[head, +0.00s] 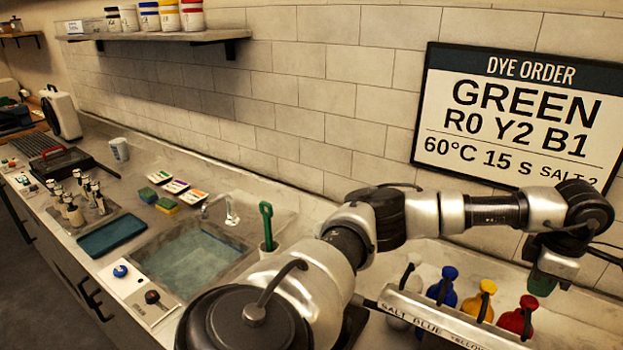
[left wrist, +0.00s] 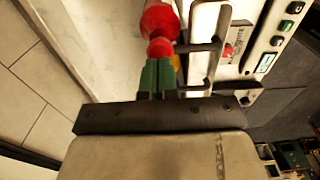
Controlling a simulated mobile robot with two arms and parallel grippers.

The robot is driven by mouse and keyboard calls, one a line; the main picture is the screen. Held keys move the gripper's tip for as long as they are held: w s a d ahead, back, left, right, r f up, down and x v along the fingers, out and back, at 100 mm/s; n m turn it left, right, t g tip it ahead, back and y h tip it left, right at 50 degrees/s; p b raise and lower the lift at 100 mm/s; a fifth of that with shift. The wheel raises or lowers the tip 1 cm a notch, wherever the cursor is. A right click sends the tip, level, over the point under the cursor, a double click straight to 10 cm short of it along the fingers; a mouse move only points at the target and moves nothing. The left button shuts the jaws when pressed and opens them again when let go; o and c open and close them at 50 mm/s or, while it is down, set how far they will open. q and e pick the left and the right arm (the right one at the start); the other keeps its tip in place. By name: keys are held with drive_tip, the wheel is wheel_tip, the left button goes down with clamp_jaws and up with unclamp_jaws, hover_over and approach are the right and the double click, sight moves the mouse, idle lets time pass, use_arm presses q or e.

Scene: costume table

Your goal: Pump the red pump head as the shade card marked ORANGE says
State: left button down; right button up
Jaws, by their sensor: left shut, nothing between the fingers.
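The red pump bottle (head: 515,320) stands at the right end of a row of white, blue and yellow bottles in a labelled rack. My left gripper (head: 541,287), with green fingers, is shut and empty, just above and beside the red pump head (head: 528,302). In the left wrist view the fingertips (left wrist: 158,62) point at the red bottle (left wrist: 160,20); I cannot tell whether they touch it. Several small shade cards (head: 176,186) lie on the counter behind the sink; their words are too small to read. My right gripper is not in view.
A wall sign (head: 515,120) reads DYE ORDER, GREEN, R0 Y2 B1, 60°C, 15 S. The blue bottle (head: 441,286) and yellow bottle (head: 480,301) stand close to the red one. The rack's front rail (head: 440,312) runs before them. A water-filled sink (head: 185,262) is to the left.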

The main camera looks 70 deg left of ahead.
sight(530, 301)
use_arm(q)
drive_tip(key=shift+f+b, duration=1.25)
drive_tip(key=shift+f, duration=0.65)
drive_tip(key=shift+r+p, duration=0.9)
drive_tip(key=shift+r, duration=0.95)
wheel_tip(530, 301, up, 6)
drive_tip(key=p, duration=0.4)
